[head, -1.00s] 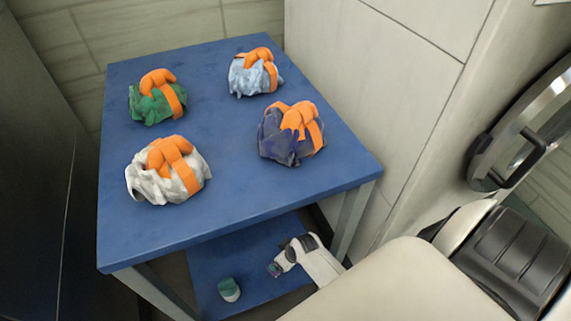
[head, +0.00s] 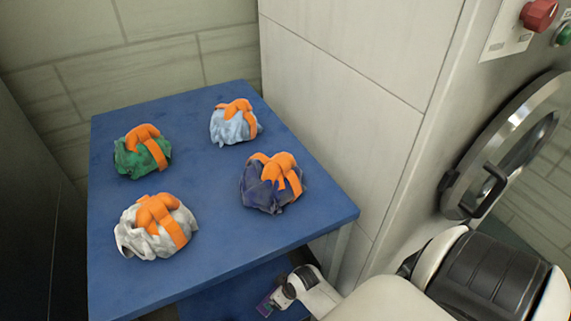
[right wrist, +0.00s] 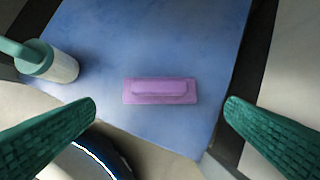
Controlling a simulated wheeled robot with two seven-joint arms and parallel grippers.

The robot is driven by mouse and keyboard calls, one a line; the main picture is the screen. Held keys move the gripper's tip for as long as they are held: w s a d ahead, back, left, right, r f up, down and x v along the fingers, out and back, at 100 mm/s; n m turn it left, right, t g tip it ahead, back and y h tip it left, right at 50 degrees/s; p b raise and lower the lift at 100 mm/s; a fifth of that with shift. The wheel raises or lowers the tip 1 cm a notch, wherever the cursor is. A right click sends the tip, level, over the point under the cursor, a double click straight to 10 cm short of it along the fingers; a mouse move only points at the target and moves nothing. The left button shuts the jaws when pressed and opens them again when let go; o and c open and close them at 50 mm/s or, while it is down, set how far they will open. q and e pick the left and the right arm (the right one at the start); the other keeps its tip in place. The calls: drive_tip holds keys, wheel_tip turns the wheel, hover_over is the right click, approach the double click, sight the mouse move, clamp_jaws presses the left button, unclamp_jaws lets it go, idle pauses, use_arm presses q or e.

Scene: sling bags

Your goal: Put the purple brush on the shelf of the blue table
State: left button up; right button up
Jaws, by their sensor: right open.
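The blue table (head: 205,235) stands in the middle of the head view, with a lower blue shelf (head: 222,299) under its top. The purple brush (right wrist: 160,91) lies flat on the blue shelf in the right wrist view. In the head view, a small purple edge of it (head: 264,305) shows beside my right gripper (head: 276,302), partly covered. My right gripper (right wrist: 160,120) is open, its green fingers on either side of the lower picture, apart from the brush and empty. My left gripper is not in view.
Several cloth bundles with orange straps, such as the white one (head: 150,232) and the purple one (head: 270,190), sit on the tabletop. A wall and a round-doored machine (head: 505,150) stand at the right.

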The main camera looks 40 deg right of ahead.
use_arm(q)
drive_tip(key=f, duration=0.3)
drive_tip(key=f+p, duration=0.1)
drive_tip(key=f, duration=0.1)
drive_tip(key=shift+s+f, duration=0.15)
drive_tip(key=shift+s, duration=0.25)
use_arm(e)
drive_tip(key=s+a+r+g, duration=0.2)
drive_tip(key=s+a, duration=0.3)
drive_tip(key=s, duration=0.4)
drive_tip(key=shift+s+a+r+h, duration=0.3)
drive_tip(key=shift+s+a+r, duration=0.1)
drive_tip(key=shift+r, duration=0.2)
